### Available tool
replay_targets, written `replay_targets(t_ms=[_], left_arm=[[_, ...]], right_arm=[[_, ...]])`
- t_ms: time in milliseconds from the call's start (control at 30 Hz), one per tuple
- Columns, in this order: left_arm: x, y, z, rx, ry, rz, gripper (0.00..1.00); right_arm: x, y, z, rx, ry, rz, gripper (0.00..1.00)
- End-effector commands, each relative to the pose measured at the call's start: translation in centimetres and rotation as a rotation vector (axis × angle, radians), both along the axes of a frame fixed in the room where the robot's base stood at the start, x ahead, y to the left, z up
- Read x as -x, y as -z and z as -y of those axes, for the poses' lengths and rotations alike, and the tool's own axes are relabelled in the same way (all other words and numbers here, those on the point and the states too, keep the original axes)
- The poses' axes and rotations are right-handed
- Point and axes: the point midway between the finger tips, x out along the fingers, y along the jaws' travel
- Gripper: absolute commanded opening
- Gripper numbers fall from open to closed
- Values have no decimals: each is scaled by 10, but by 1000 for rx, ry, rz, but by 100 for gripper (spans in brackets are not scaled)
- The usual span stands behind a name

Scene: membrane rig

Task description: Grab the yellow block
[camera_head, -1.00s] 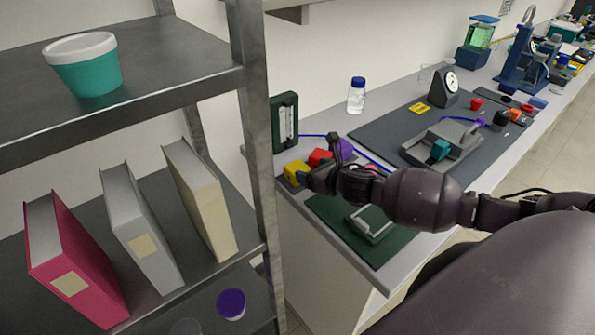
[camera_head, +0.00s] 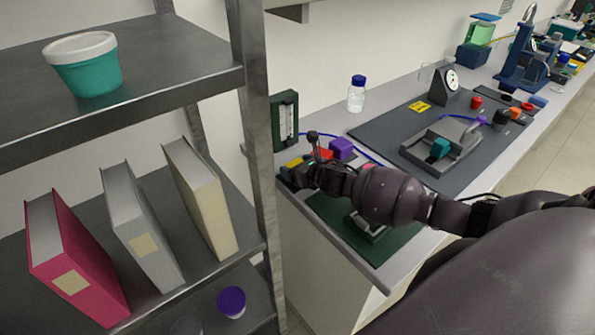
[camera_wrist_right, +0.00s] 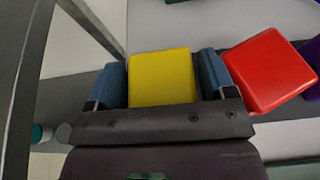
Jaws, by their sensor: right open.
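The yellow block (camera_wrist_right: 161,77) lies between the two blue-padded fingers of my right gripper (camera_wrist_right: 162,84) in the right wrist view. The fingers are open, with a narrow gap showing on either side of the block. In the head view the yellow block (camera_head: 293,163) is mostly hidden behind my right gripper (camera_head: 300,174), at the left end of the bench. A red block (camera_wrist_right: 268,71) sits just right of the right finger, very close to it. My left gripper is in neither view.
A purple block (camera_head: 342,148) stands beside the red block on the bench. A metal shelf post (camera_head: 252,130) rises close to the left of the gripper. A dark green gauge (camera_head: 285,121) stands behind the blocks. A green mat (camera_head: 385,249) lies in front.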

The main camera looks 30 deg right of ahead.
Motion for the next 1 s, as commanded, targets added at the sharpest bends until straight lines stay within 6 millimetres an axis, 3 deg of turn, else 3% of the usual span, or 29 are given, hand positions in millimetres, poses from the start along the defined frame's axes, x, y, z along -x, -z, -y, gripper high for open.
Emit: replay_targets(t_ms=[133, 400, 767, 1000], left_arm=[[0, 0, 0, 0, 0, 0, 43], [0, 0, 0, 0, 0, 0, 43], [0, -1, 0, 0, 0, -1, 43], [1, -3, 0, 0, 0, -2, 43]], right_arm=[[0, 0, 0, 0, 0, 0, 74], [0, -1, 0, 0, 0, 1, 35], [0, -10, 1, 3, -1, 3, 35], [-1, -54, 1, 6, -4, 5, 35]])
